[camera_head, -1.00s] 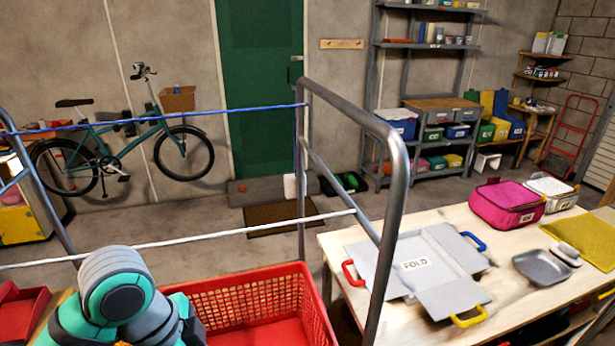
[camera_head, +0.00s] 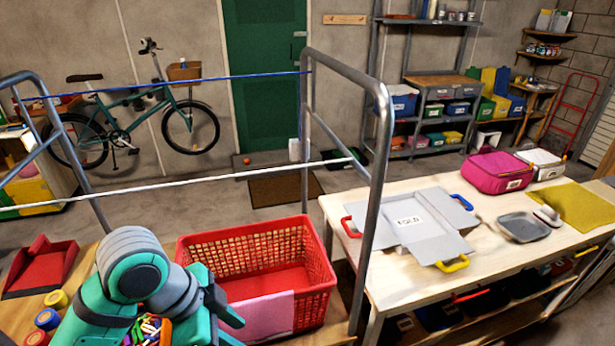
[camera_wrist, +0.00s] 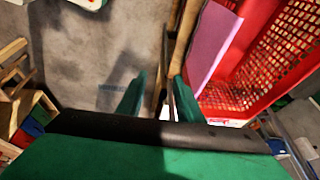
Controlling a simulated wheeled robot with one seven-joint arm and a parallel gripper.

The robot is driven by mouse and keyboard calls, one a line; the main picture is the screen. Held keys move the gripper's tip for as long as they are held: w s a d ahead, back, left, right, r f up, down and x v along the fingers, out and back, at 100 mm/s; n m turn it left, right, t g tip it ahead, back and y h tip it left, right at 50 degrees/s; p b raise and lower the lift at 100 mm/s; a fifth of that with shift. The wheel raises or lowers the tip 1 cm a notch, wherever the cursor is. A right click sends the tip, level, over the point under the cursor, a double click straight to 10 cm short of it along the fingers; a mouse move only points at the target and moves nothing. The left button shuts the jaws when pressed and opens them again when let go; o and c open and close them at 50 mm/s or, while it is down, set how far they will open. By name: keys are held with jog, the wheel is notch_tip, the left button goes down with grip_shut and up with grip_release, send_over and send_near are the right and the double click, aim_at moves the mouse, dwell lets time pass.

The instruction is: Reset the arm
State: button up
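My teal and grey arm rises at the lower left of the head view, with my gripper (camera_head: 225,318) at its end, left of the red basket. In the wrist view the two green fingers of my gripper (camera_wrist: 160,100) stand apart with nothing held between them. The red basket (camera_head: 312,245) sits on a wooden bench inside the metal rack frame. A pink cloth (camera_head: 262,316) hangs over its front wall. The cloth (camera_wrist: 212,45) and the basket (camera_wrist: 285,45) also show right of the fingers in the wrist view.
The metal rack frame (camera_head: 379,160) with blue and white lines stands around the basket. A wooden table (camera_head: 395,290) at right holds a grey folding board (camera_head: 435,215) and a pink bag (camera_head: 497,172). A bin of colourful pegs (camera_head: 150,328) lies beside my arm.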

jog(key=w+d+r+n+t+h, duration=0.1)
jog(key=w+d+n+t+h, duration=0.3)
jog(key=w+d+t, duration=0.45)
jog(key=w+d+r+n+t+h, duration=0.2)
jog(key=w+d+n+t+h, duration=0.25)
jog(key=d, duration=0.65)
jog(key=s+f+n+t+y, duration=0.1)
jog(key=s+f+n+y, duration=0.3)
jog(key=f, duration=0.3)
jog(key=s+a+f+n+y, duration=0.1)
jog(key=s+f+n+y, duration=0.25)
jog(key=f, duration=0.25)
jog(key=s+f+n+t+y, duration=0.1)
jog(key=s+f+n+y, duration=0.3)
jog(key=f, duration=0.3)
jog(key=s+a+f+m, duration=0.2)
jog(key=s, duration=1)
jog(key=s+a+f+m+g, duration=0.1)
jog(key=s+a+m, duration=0.2)
jog(key=s, duration=0.8)
jog(key=shift+s+f+y, duration=0.3)
jog(key=shift+s+f, duration=0.05)
jog(key=shift+f, duration=0.05)
jog(key=shift+w+a, duration=0.1)
jog(key=shift+a, duration=0.05)
